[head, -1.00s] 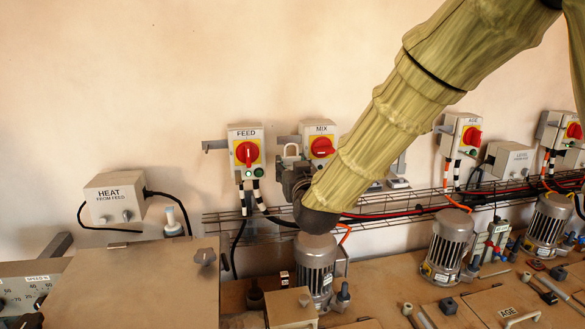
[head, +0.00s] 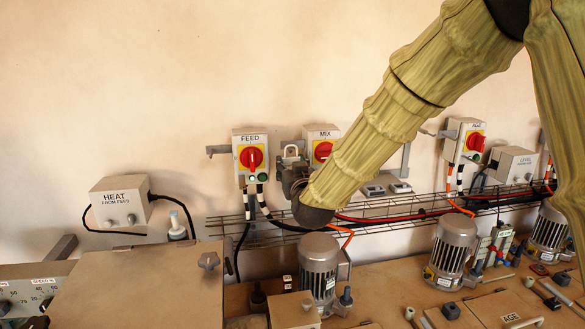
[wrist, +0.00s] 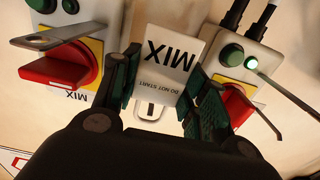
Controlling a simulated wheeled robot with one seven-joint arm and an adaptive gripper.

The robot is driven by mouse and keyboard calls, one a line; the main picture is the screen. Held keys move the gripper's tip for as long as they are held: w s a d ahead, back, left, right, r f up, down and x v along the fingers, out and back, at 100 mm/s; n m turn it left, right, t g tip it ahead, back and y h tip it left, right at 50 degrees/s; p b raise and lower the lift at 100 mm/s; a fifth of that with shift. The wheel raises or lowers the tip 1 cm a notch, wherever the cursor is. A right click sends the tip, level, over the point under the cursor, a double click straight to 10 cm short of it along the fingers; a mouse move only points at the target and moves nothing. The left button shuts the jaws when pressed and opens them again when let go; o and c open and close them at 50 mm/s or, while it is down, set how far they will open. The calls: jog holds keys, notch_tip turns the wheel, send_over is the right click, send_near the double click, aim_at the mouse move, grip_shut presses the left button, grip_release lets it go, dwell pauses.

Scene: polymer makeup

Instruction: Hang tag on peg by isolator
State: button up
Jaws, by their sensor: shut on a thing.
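A white tag (wrist: 168,62) reading "MIX, DO NOT START" is in the wrist view, with a slotted tab at one end. My gripper (wrist: 158,92) is shut on it, a finger at each side. In the head view my gripper (head: 294,172) is at the left of the MIX isolator (head: 321,146), and the tag's tab (head: 291,151) points up. A grey peg (head: 287,138) sticks out left of the isolator, just above the tab; I cannot tell whether they touch. The MIX isolator's red handle (wrist: 62,68) shows in the wrist view.
The FEED isolator (head: 251,157), with a grey peg (head: 221,149) on its left, is close on my gripper's left. A wire cable tray (head: 400,205) runs below. A motor (head: 319,265) stands under my arm. The wall above is clear.

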jog(key=shift+w+a+f+b, duration=0.1)
jog(key=shift+w+f+b, duration=0.2)
jog(key=shift+w, duration=0.15)
jog(key=shift+w+a+f+b, duration=0.1)
jog(key=shift+w+f+b, duration=0.15)
jog(key=shift+w, duration=0.2)
jog(key=shift+w, duration=0.1)
jog(key=o, duration=0.9)
